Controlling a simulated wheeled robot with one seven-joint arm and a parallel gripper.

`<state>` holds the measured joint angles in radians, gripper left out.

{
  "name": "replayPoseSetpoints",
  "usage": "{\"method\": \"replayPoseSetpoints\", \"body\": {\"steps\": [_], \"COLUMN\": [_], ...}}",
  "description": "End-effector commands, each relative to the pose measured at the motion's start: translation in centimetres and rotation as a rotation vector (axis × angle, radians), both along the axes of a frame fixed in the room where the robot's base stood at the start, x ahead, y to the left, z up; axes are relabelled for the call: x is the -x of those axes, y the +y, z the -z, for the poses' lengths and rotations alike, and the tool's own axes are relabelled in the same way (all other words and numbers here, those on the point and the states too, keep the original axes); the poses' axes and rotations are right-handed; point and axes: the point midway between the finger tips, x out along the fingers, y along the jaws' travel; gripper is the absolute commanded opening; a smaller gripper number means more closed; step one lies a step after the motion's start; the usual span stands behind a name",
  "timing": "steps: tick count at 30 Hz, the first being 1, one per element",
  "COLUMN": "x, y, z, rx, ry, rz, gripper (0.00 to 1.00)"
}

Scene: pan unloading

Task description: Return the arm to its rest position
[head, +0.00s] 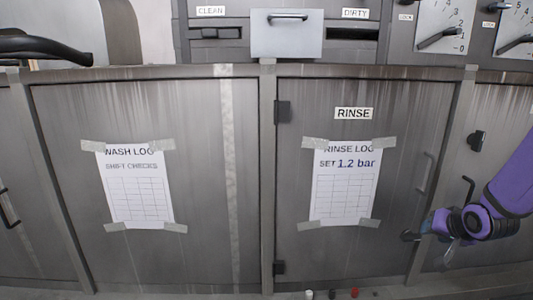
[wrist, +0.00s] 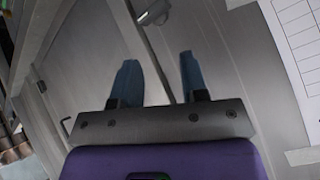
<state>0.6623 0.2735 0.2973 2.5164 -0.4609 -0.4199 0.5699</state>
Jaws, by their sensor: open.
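My gripper (head: 428,232) is at the right of the head view, in front of the lower cabinet near the right edge of the rinse door (head: 375,115). In the wrist view its two blue fingers (wrist: 157,82) are spread apart with nothing between them. Beyond them are grey cabinet panels and a vertical seam. My purple arm comes in from the right edge of the head view. In that view the fingers are small and partly hidden by the dark wrist.
The rinse door carries a taped rinse log (head: 343,188); a wash log (head: 137,190) hangs on the left panel. A bar handle (head: 424,178) and a dark hook-like handle (head: 466,190) are close to my gripper. Gauges (head: 438,30) sit above. Small red and dark items (head: 354,293) lie at the bottom.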

Motion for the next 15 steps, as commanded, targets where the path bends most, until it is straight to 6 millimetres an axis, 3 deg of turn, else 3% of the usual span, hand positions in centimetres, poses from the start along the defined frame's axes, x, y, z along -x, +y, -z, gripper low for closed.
{"method": "replayPoseSetpoints", "body": {"steps": [8, 15], "x": [2.5, 6.3], "y": [2.4, 5.1], "z": [-6.8, -12.2], "rx": [0.191, 0.285], "ry": [0.101, 0.175], "rz": [-0.047, -0.085], "gripper": [0.40, 0.40]}}
